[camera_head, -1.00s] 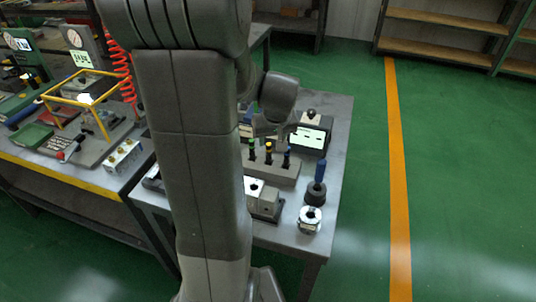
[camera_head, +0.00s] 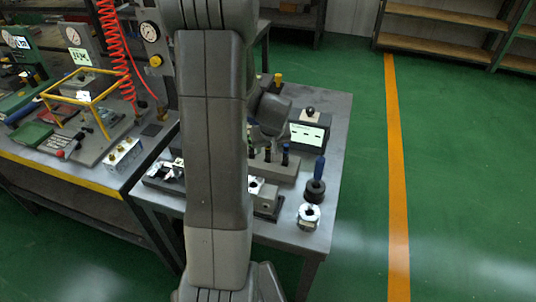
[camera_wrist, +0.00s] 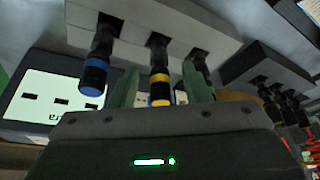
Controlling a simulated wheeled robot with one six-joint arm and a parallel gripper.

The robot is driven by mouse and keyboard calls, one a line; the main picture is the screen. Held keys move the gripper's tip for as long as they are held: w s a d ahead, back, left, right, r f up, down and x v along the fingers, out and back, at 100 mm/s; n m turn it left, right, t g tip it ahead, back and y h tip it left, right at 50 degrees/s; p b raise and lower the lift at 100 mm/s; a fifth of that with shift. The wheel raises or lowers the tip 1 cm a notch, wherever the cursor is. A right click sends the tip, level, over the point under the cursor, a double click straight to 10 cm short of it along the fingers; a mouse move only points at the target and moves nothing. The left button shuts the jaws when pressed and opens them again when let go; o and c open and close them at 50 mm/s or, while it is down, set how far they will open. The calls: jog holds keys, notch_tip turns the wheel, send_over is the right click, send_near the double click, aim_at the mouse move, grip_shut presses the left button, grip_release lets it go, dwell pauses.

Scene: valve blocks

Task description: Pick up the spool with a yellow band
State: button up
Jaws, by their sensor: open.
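The spool with a yellow band (camera_wrist: 159,72) stands in a grey block (camera_wrist: 215,30) in the wrist view, its yellow ring nearest my gripper. My gripper (camera_wrist: 160,85) is open, with one green finger on each side of this spool; I cannot tell whether they touch it. A spool with a blue band (camera_wrist: 96,65) is just left of the left finger. Another dark spool (camera_wrist: 203,68) is partly hidden by the right finger. In the head view my gripper (camera_head: 268,140) is over the block (camera_head: 284,171) and hides the spool tops.
In the head view a box with a light panel (camera_head: 309,131) stands behind the block. A blue-handled tool in a black ring (camera_head: 316,188) and a silver round part (camera_head: 309,215) are at right. A grey valve block (camera_head: 265,197) sits in front.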

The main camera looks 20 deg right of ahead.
grip_shut()
jog(key=shift+r, duration=0.1)
